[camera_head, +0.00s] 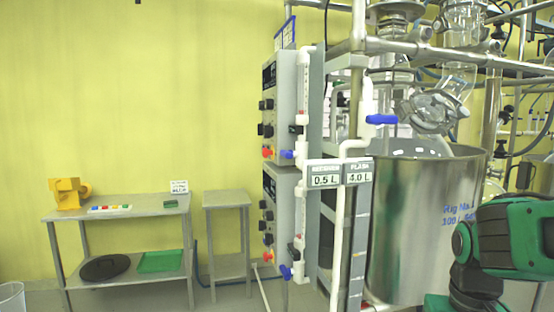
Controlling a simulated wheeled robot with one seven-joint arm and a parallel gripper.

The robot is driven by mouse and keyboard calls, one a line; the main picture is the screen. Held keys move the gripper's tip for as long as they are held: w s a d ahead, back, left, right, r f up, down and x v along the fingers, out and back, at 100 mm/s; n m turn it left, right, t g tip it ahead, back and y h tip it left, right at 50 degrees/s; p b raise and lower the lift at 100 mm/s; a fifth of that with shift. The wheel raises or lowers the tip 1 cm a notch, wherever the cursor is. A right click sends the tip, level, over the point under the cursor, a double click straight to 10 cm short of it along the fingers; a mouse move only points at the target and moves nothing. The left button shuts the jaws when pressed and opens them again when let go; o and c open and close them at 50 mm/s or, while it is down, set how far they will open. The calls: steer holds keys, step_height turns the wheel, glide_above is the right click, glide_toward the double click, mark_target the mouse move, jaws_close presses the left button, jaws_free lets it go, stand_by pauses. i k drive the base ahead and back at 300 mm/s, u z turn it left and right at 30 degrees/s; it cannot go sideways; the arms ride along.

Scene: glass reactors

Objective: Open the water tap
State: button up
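A tap with a blue lever handle (381,119) sits on a white vertical pipe (366,97) in front of the steel vessel, right of centre. Its lever points to the right, roughly level. Two smaller blue handles show on the panel side, an upper one (286,154) and a lower one (286,271). No label marks which of these is the water tap. My green and black arm is at the lower right, in front of the vessel and apart from the blue lever in the picture. My gripper is not in view.
A large steel vessel (415,225) stands under glassware (440,105) and metal rails. A steel table (135,212) holds a yellow object (69,193). Open floor lies lower left.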

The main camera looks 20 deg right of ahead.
mark_target(289, 154)
steer(key=k, duration=0.6)
steer(key=u, duration=0.65)
steer(key=i, duration=1.25)
steer(key=u, duration=0.3)
